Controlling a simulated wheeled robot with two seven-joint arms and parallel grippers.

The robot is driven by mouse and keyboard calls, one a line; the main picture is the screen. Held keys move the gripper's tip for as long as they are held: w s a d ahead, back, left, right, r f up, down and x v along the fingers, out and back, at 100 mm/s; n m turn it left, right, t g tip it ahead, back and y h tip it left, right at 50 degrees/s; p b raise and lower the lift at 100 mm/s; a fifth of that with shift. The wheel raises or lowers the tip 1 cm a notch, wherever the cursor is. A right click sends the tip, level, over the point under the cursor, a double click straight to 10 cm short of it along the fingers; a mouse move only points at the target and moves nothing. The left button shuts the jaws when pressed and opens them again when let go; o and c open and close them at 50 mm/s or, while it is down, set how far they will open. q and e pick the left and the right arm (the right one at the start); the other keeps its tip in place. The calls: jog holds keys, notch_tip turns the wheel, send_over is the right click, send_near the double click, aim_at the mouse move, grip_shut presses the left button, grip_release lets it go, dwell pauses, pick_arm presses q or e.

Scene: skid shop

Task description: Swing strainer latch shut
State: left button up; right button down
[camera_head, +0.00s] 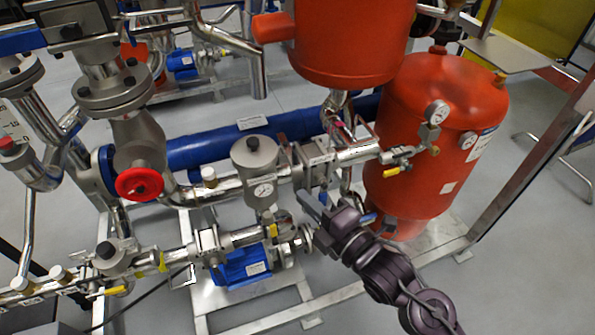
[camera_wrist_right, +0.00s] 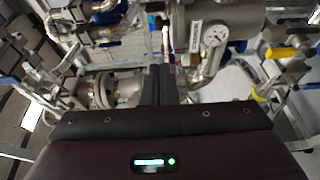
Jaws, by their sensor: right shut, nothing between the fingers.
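The strainer (camera_head: 256,165) is a grey upright cylinder with a flat round lid and a dial gauge (camera_head: 263,190) on its front. In the right wrist view the strainer body (camera_wrist_right: 235,20) lies across the top, with its gauge (camera_wrist_right: 214,36) right of the fingers. My right gripper (camera_head: 308,200) is shut and empty, just right of and below the strainer. Its fingers (camera_wrist_right: 160,70) point toward a thin upright bar with a red end beside the strainer. I cannot tell whether this bar is the latch, or how the latch stands. My left gripper is not in view.
Steel pipes with a red handwheel (camera_head: 140,184) stand at left. A red tank (camera_head: 440,130) stands close to my right arm. A blue pump (camera_head: 241,267) sits below the strainer. A yellow-handled valve (camera_head: 398,165) sticks out at right. Grey floor is open at lower right.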

aim_at(295, 166)
jog(key=shift+s+r, duration=0.1)
jog(key=shift+r, duration=0.15)
jog(key=shift+a, duration=0.1)
jog(key=w+p, duration=0.1)
jog(key=w, duration=0.2)
jog(key=w+a+p, duration=0.1)
jog(key=w+p, duration=0.1)
jog(key=w, duration=0.1)
jog(key=w+a+p, duration=0.1)
jog(key=w, duration=0.2)
jog(key=shift+w+p, duration=0.1)
jog(key=shift+p, duration=0.25)
jog(key=shift+f, duration=0.1)
